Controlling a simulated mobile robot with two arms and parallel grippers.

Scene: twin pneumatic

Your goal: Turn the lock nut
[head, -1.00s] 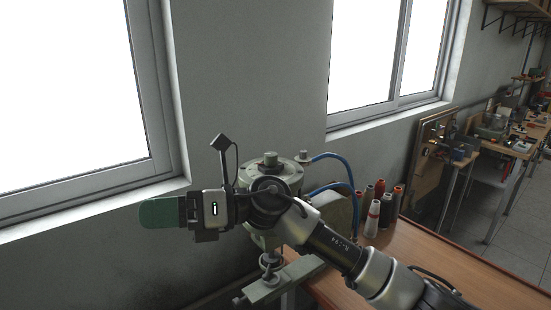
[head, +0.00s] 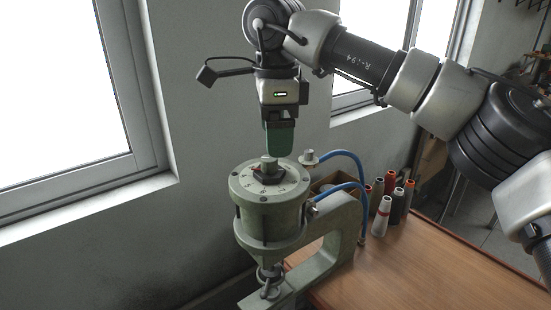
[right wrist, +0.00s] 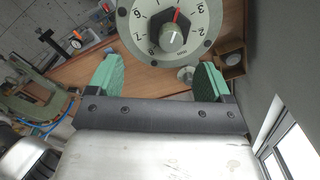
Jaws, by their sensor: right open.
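The lock nut (head: 268,174) is a dark hexagonal nut on the numbered round top of a grey-green pneumatic press (head: 270,212). A pale round knob (head: 269,163) stands up through its middle. In the right wrist view the lock nut (right wrist: 156,30) lies dark around the knob, inside the dial with its red pointer. My right gripper (head: 280,155) points down just above the dial, with green finger pads. In the right wrist view the pads of my right gripper (right wrist: 157,70) are wide apart with nothing between them. My left gripper is not in view.
Blue hoses (head: 343,157) loop from the right side of the press. Several thread spools (head: 384,212) stand on the wooden bench (head: 410,265) to the right. A wall with windows is close behind. Another green frame (right wrist: 28,98) with blue hose shows in the right wrist view.

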